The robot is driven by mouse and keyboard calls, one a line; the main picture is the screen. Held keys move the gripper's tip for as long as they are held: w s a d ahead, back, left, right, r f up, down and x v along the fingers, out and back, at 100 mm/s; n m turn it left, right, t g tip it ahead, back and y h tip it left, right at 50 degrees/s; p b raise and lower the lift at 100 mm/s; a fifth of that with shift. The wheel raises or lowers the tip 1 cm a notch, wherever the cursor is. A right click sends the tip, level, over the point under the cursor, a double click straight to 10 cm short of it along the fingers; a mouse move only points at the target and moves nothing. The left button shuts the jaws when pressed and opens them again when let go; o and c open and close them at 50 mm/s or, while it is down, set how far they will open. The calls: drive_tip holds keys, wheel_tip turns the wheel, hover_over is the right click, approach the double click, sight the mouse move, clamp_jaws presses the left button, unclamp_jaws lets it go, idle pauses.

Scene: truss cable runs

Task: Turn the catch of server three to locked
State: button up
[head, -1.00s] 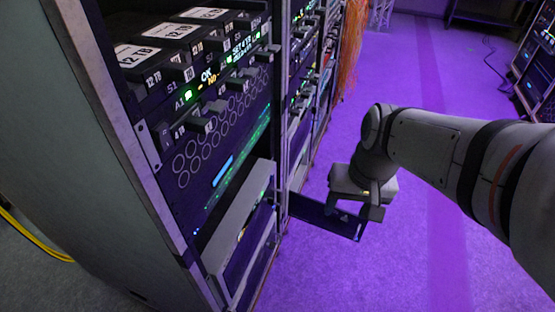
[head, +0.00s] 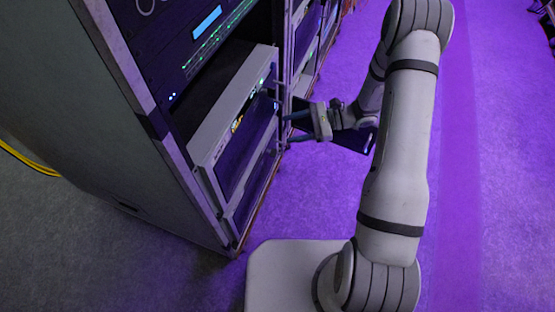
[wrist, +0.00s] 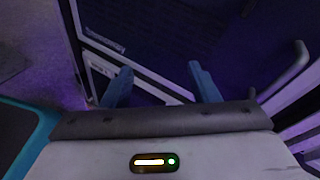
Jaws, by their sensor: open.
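A light-grey server unit (head: 234,108) sits low in the rack, its front facing my gripper. I cannot read a number that marks it as server three. Small lights and a blue glow show near its right end, but no catch can be made out for certain. My gripper (head: 287,127) is open, with its two blue fingers pointing left at the right end of that unit. In the wrist view, my gripper (wrist: 160,78) stands apart-fingered before a dark front with pale frame strips (wrist: 135,68).
The rack's side wall (head: 75,110) fills the left. A pale curved handle (wrist: 285,75) shows at right in the wrist view. Purple floor (head: 480,180) is clear at right.

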drive_tip(key=w+d+f+m+t+y+b, duration=0.1)
drive_tip(key=w+f+m+t+b, duration=0.2)
drive_tip(key=f, duration=0.9)
drive_tip(key=w+d+f+m+t+y+b, duration=0.1)
drive_tip(key=f+m+t+b, duration=0.3)
drive_tip(key=f, duration=0.7)
drive_tip(key=w+a+m, duration=0.1)
drive_tip(key=w+a, duration=0.1)
drive_tip(key=a, duration=0.5)
drive_tip(key=shift+t, duration=0.4)
drive_tip(key=shift+c, duration=0.2)
drive_tip(key=c, duration=0.9)
drive_tip(key=shift+c, duration=0.2)
